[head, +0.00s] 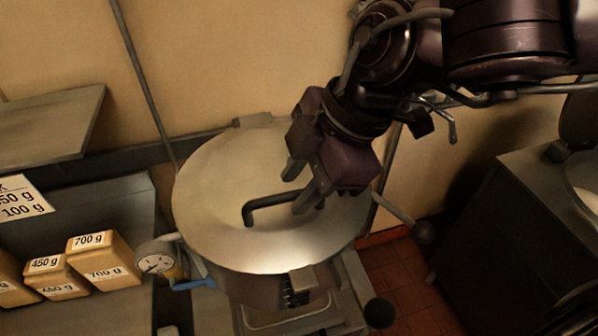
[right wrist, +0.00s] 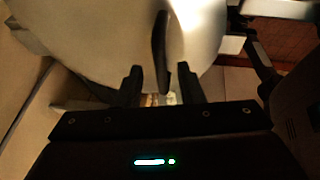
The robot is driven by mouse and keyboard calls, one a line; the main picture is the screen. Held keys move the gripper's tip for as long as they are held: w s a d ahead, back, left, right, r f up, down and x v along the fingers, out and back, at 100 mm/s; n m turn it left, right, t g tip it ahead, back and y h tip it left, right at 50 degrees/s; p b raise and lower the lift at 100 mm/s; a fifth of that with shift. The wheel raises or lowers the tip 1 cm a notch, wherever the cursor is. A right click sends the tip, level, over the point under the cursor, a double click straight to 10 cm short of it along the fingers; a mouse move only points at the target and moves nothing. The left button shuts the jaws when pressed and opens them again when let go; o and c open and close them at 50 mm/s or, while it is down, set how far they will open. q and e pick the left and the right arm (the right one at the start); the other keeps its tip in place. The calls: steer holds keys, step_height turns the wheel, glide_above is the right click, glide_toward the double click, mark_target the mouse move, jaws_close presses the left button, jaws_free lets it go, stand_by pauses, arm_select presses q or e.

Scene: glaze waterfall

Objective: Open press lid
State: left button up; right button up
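The press is a round metal vessel with a broad pale lid (head: 215,190) that lies flat on its body (head: 250,285). A dark bent handle (head: 262,206) stands on the lid, and it also shows in the right wrist view (right wrist: 159,45). My right gripper (head: 298,188) is over the lid at the right end of the handle. In the right wrist view its two fingers (right wrist: 159,88) are apart, with the handle between them and a gap on each side. My left gripper is not in view.
A pressure gauge (head: 156,257) and a blue lever (head: 195,284) are at the press's left front. Labelled tan blocks (head: 102,258) stand on a shelf at left. A dark cabinet (head: 500,235) stands at right. Red floor tiles (head: 405,275) show between the press and the cabinet.

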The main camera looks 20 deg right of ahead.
steer(key=shift+f, duration=0.15)
steer(key=shift+c, duration=0.2)
jaws_close()
